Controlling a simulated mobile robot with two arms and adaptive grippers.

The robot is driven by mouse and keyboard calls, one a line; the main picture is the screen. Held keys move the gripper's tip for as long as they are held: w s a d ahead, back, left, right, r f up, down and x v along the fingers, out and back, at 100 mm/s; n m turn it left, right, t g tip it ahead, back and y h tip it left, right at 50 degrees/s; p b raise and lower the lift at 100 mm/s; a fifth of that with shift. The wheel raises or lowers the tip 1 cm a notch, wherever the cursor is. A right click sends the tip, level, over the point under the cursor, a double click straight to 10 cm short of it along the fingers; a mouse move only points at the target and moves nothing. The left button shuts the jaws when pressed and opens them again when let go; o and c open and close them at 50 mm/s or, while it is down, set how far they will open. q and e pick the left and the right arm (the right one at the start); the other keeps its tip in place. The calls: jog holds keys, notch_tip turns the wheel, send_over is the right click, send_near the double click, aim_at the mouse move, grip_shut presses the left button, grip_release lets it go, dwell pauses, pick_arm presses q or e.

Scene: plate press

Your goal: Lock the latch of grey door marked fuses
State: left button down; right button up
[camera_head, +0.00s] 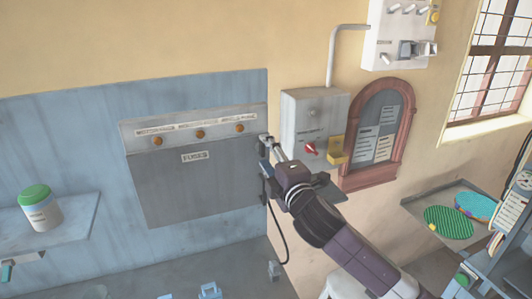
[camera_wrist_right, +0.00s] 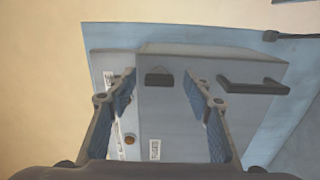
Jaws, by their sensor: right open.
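The grey door marked FUSES (camera_head: 185,190) is on the front of a grey cabinet on the blue wall panel. It looks closed. Its FUSES label also shows in the right wrist view (camera_wrist_right: 154,150). My right gripper (camera_head: 267,153) is open at the cabinet's right edge. In the wrist view, a small dark block, apparently the latch (camera_wrist_right: 158,78), shows between the open fingertips. A dark bar handle (camera_wrist_right: 253,86) shows right of the fingers. I cannot tell whether a finger touches the latch. In the head view, the gripper hides the latch area. My left gripper is not in view.
A grey box with a red switch (camera_head: 311,149) and a yellow part (camera_head: 337,150) stands close to the right of my gripper. Beyond is a red-framed notice board (camera_head: 378,135). A green-lidded jar (camera_head: 40,207) stands on the left shelf. A dark cable hangs below the gripper.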

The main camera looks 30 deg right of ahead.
jog(key=v, duration=0.6)
jog(key=shift+s, duration=0.35)
dwell(0.4)
